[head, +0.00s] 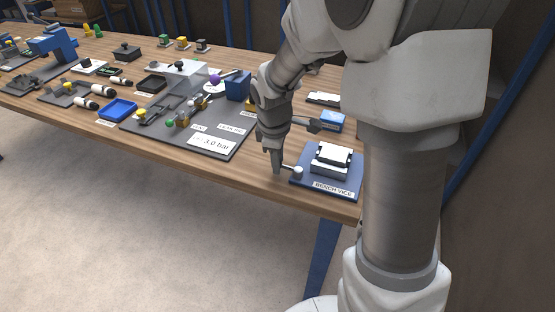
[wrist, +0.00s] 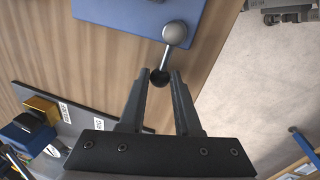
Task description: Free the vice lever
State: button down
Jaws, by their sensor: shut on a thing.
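The bench vice (head: 331,160) has pale and dark jaws and stands on a blue base plate (head: 310,184) near the table's front edge. A corner of that plate also shows in the wrist view (wrist: 125,10). The vice lever (wrist: 168,54) is a thin metal rod with a silver ball (wrist: 175,32) at the plate and a dark knob (wrist: 160,77) at its free end. My gripper (wrist: 163,75) is shut on the dark knob, beyond the plate's edge. In the head view my gripper (head: 277,170) points down just left of the lever's pale ball (head: 298,170).
A blue box (head: 333,121) sits behind the vice. The wooden strip (head: 255,178) in front is clear. Several parts and a blue tray (head: 118,109) stand farther left.

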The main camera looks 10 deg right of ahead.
jog(key=m, duration=0.2)
jog(key=w+d+m, duration=0.1)
jog(key=shift+w+d+m+h, duration=0.1)
jog(key=shift+w+m+h, duration=0.05)
jog(key=shift+m+h, duration=0.2)
jog(key=m, duration=0.1)
jog(key=d+m, duration=0.1)
jog(key=shift+w+m+g, duration=0.35)
jog(key=shift+g, duration=0.05)
jog(key=shift+w+d+m+g+h+p, duration=0.25)
jog(key=shift+d+m, duration=0.35)
jog(key=shift+m, duration=0.7)
jog(key=shift+s+d+m+g+p, duration=0.1)
jog(key=shift+d+m+g+p, duration=0.3)
jog(key=shift+m, duration=0.9)
jog(key=shift+d, duration=0.25)
jog(key=c, duration=0.6)
grip_release()
jog(key=shift+c, duration=0.2)
jog(key=shift+r, duration=0.1)
jog(key=a+r+p, duration=0.3)
jog(key=r, duration=1.4)
jog(key=shift+a, duration=0.2)
